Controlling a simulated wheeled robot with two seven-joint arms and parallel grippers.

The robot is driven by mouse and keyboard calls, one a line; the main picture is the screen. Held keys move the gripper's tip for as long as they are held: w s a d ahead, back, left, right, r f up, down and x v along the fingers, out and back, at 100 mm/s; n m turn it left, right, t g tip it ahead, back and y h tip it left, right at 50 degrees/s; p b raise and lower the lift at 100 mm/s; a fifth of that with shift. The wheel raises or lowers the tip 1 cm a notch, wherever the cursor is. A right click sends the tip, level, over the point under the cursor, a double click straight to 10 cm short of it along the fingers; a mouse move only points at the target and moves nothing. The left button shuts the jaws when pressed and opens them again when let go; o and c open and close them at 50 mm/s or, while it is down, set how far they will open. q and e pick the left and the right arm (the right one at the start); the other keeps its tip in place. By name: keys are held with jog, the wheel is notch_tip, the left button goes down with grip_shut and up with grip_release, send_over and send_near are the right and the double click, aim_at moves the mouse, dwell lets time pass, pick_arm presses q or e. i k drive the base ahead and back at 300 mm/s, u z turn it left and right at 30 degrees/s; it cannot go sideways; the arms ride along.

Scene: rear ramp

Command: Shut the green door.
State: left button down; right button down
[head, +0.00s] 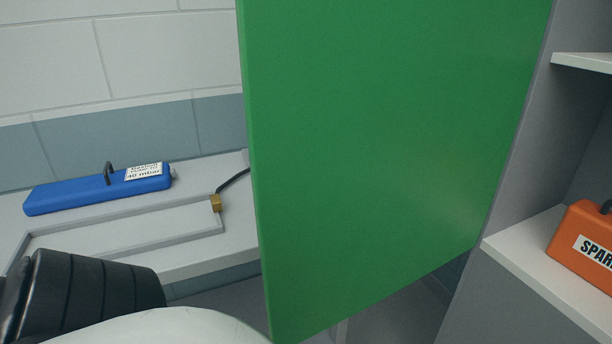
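The green door (390,150) is a large flat panel filling the middle of the head view. It stands open, swung out from the grey cabinet at the right, with its free edge at the left. Its lower edge slants up to the right. No handle shows on the side facing me. Neither of my grippers is in view. A black ribbed part and a white rounded part at the lower left look like parts of my own body.
Grey shelves (530,262) at the right hold an orange box (585,245) with a partly cut-off label. Left of the door, a white ledge (180,262) carries a blue case (95,190) with a black handle. A brass fitting (215,203) with a dark hose sits near the door's edge.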

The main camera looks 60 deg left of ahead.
aim_at(380, 133)
jog(key=u, duration=0.15)
jog(key=k, duration=0.35)
jog(key=z, duration=0.55)
jog(key=i, duration=0.5)
jog(key=u, duration=1.95)
